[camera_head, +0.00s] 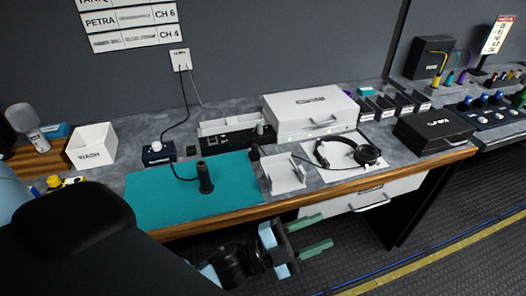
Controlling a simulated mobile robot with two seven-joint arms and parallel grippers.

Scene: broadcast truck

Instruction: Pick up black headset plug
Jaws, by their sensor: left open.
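A black upright cylinder (205,178) stands on the teal mat (150,205). A dark cord runs from it toward a small dark box (158,153) at the mat's back edge. It may be the headset plug, but I cannot tell for certain. A black headset (345,153) lies on a white sheet right of the mat. My left gripper (327,229) has green fingers, spread apart and empty. It is in front of the desk, below its wooden front edge and to the right of the cylinder. My right gripper is not in view.
A white stand (284,175) is between mat and headset. A white case (310,110) and a dark panel (232,137) stand behind. A black box (433,131) is at the right. A white bin (92,146) and a microphone (27,124) are at the left. The mat's left half is clear.

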